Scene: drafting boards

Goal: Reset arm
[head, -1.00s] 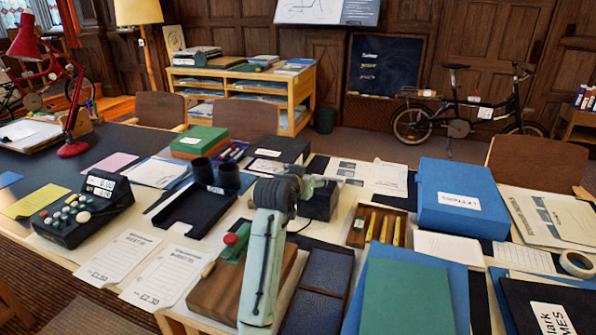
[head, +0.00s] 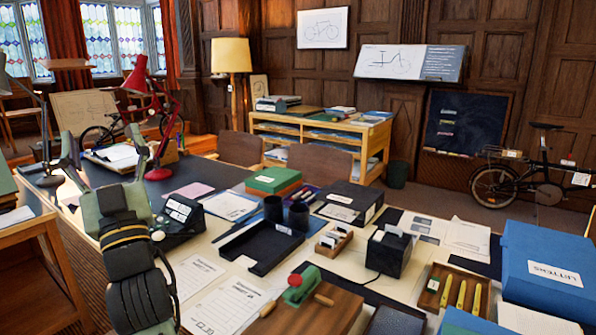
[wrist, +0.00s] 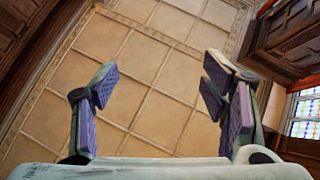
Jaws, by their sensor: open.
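My gripper (head: 104,150) is raised at the left of the head view, fingers pointing up, in front of the left end of the long table (head: 400,292). My arm hides part of the table's left end.
A red lamp (head: 159,120) stands close behind my gripper. A calculator-like machine (head: 182,212), a black tray (head: 262,250), a wooden block with a red-knobbed green tool (head: 300,287) and a blue box (head: 543,268) crowd the table. A wooden side table (head: 30,225) is at left.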

